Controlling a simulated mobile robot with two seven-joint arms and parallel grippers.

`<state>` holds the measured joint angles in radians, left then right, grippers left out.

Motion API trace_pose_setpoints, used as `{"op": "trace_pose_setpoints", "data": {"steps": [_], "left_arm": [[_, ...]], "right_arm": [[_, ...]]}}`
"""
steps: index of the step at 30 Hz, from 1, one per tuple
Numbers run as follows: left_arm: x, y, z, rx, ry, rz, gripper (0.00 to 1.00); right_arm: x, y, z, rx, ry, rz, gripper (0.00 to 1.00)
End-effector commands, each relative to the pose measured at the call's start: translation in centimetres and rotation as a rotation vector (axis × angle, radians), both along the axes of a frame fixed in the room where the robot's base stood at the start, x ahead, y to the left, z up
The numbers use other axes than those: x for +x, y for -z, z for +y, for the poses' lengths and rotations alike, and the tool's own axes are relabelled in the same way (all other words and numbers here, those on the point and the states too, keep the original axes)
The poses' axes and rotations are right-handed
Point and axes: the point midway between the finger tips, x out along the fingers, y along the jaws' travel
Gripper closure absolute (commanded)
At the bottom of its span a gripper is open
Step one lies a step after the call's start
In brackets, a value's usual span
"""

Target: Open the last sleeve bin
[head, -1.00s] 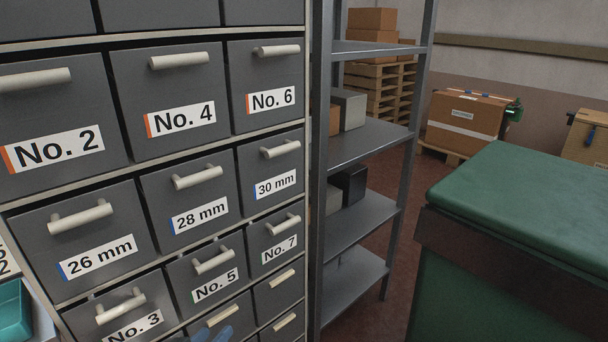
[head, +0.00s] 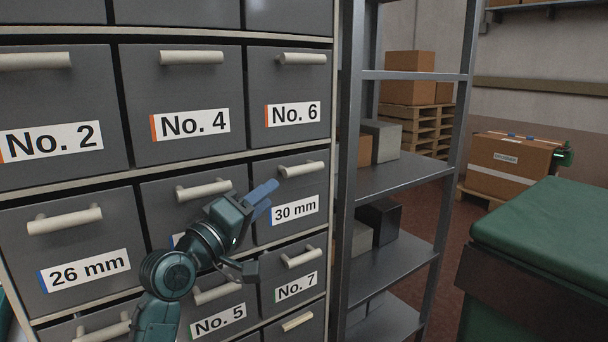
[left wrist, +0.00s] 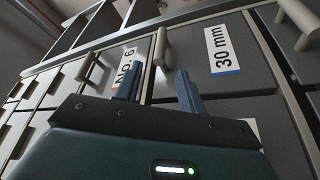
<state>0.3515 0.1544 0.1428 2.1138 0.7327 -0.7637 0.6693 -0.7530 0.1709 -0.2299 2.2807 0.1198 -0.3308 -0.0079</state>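The 30 mm bin (head: 286,230) is a grey drawer with a pale bar handle (head: 301,169) above a blue-edged label. It looks shut, in the right column of the cabinet. The 26 mm bin (head: 120,225) and the partly hidden 28 mm bin (head: 160,215) are in the same row. My left gripper (head: 267,195) is in front of the row, just left of and below the 30 mm handle. In the left wrist view its fingers (left wrist: 160,72) are apart and empty, with the 30 mm handle (left wrist: 161,46) ahead between them, not touched. My right gripper is not in view.
Grey bins No. 6 (head: 288,90) and No. 7 (head: 292,283) are above and below. A metal shelf rack (head: 390,178) stands close on the right. A green-topped surface (head: 550,225) is further right, with red floor between.

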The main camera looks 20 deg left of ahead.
Motion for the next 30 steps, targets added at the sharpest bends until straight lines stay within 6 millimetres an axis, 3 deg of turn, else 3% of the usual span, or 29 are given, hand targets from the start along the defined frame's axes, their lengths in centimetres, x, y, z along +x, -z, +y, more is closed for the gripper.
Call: {"op": "trace_pose_setpoints", "data": {"steps": [9, 15, 28, 30], "left_arm": [[6.3, -1.6, -2.2, 0.000, 0.001, 0.000, 0.60], [9.0, -2.1, -3.1, 0.002, -0.001, 0.000, 0.60], [10.0, -2.2, -3.5, 0.003, 0.000, 0.000, 0.60], [10.0, -2.2, -3.5, 0.003, 0.000, 0.000, 0.64]], "right_arm": [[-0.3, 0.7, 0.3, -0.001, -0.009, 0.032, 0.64], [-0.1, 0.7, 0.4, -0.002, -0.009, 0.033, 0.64], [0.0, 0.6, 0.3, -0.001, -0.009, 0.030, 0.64], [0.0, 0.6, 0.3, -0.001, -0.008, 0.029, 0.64]]}}
